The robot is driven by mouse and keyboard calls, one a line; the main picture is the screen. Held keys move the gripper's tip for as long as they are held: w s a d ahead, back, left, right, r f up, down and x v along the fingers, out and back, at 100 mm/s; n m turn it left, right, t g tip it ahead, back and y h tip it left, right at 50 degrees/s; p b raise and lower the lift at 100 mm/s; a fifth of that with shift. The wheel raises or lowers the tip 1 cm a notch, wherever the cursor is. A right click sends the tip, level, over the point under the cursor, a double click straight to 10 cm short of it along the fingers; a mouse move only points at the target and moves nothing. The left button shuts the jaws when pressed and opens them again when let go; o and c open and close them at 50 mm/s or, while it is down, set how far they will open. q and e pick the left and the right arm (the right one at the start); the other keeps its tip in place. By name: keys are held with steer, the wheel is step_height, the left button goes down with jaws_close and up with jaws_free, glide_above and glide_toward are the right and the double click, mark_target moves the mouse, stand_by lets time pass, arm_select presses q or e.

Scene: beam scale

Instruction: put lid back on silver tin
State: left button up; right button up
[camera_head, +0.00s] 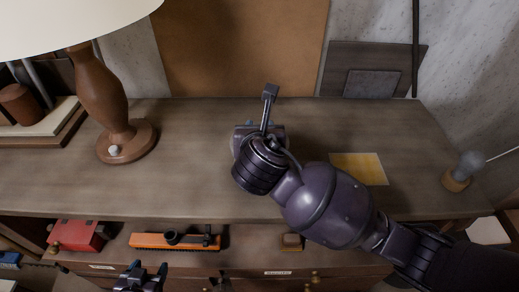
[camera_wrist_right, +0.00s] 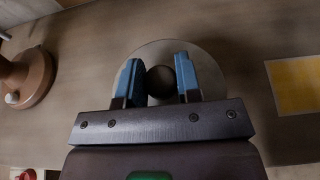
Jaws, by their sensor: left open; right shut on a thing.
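My right gripper (camera_wrist_right: 160,85) is shut on the dark round knob (camera_wrist_right: 161,82) of a pale grey disc-shaped lid (camera_wrist_right: 208,62) in the right wrist view. The lid lies flat beyond the blue fingers. In the head view my right arm reaches over the desk's middle, and its wrist hides most of the lid and the gripper. A grey edge (camera_head: 238,133) shows beside the wrist; I cannot tell whether it is lid or tin. The silver tin is not clearly seen in either view. My left gripper (camera_head: 146,270) is open and empty at the bottom, in front of the desk.
A wooden lamp (camera_head: 104,92) stands on the left of the desk (camera_head: 200,180). A yellow sheet (camera_head: 359,168) lies to the right, and a small wooden pot (camera_head: 457,180) stands at the right end. A red box (camera_head: 80,235) and an orange tool (camera_head: 165,242) sit on the lower shelf.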

steer(key=shift+f, duration=3.25)
steer(key=shift+f, duration=0.15)
steer(key=o, duration=0.9)
steer(key=shift+o, duration=0.2)
steer(key=shift+r, duration=0.2)
steer(key=v, duration=1.2)
